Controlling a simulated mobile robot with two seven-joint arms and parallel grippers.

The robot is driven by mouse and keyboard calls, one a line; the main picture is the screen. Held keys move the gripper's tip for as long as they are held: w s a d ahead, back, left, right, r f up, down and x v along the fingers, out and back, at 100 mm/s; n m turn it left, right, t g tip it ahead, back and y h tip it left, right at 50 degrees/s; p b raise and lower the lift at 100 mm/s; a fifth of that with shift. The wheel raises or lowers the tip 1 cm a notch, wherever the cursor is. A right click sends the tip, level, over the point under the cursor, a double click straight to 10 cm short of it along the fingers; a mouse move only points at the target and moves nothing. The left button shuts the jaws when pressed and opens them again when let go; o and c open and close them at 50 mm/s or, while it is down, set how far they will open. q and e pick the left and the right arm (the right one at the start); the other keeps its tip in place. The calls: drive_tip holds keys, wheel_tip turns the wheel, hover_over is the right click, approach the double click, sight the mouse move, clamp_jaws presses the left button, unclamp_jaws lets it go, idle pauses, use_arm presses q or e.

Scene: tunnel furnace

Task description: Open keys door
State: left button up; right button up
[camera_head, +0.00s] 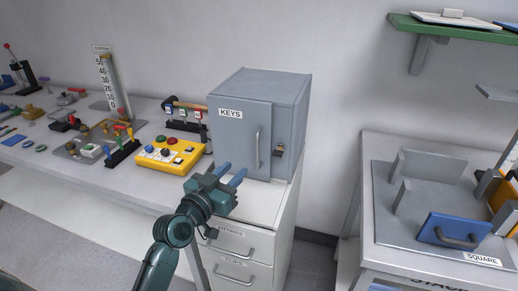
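The keys cabinet (296,125) is a grey metal box standing on a white drawer unit. Its door (235,140) carries a "KEYS" label (231,114) and a vertical bar handle (257,149) near its right side. The door appears shut. A small dark and brown latch-like part (279,152) sits right of the handle. My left gripper (233,173) is in front of the lower part of the door, below and left of the handle. Its two blue fingers are apart with nothing seen between them. My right gripper is not in view.
A yellow control box (172,155) with buttons stands left of the cabinet on the long bench. Several small tools and levers lie farther left. The drawer unit (240,240) is below. A grey table (365,185) with a blue handled plate (455,231) stands right, across a gap.

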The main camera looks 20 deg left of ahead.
sight(256, 149)
use_arm(q)
drive_tip(key=x, duration=1)
drive_tip(key=shift+w+d+p, duration=0.15)
drive_tip(key=shift+w+p, duration=0.2)
drive_tip(key=shift+c, duration=0.2)
clamp_jaws()
